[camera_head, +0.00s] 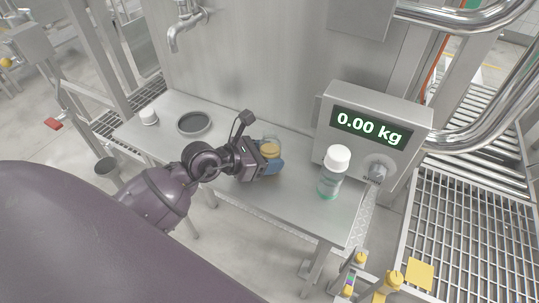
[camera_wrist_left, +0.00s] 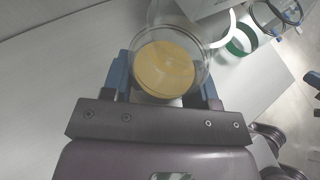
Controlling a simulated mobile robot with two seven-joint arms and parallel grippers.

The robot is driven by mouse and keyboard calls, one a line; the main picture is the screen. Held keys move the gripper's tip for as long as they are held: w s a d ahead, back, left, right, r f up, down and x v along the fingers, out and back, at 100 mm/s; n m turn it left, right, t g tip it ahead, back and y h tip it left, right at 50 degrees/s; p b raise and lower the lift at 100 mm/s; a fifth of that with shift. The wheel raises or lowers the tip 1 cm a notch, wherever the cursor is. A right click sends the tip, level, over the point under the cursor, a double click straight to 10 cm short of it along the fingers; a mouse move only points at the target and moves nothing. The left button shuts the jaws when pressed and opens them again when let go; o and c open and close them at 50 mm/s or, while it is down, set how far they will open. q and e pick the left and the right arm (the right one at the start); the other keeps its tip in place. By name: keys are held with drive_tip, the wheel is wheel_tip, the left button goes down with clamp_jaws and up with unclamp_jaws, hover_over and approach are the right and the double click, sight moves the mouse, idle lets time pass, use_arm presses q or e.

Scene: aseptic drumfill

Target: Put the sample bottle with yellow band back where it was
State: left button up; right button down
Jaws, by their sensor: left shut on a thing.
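My left gripper (camera_head: 271,161) reaches in from the left over the steel bench. Its blue fingers are shut on a clear, round vessel with a yellow part (camera_head: 269,150). In the left wrist view the vessel shows a clear rim around a yellow disc (camera_wrist_left: 165,75), between the fingers of the gripper (camera_wrist_left: 165,85). I cannot make out a bottle shape or a cap on it, nor whether it touches the bench. A clear bottle with a white cap and green band (camera_head: 331,176) stands upright to its right. My right gripper is not in view.
A scale display (camera_head: 372,130) reading 0.00 kg stands behind the green-banded bottle. The bench (camera_head: 225,190) is bare in front of the gripper. A tap (camera_head: 185,25) hangs above.

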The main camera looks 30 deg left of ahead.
use_arm(q)
drive_tip(key=o, duration=0.9)
drive_tip(key=shift+s+r, duration=0.1)
drive_tip(key=shift+r, duration=0.1)
drive_tip(key=v, duration=1.1)
drive_tip(key=shift+s+a+r+p, duration=0.2)
drive_tip(key=shift+s+p, duration=0.1)
drive_tip(key=shift+p, duration=0.1)
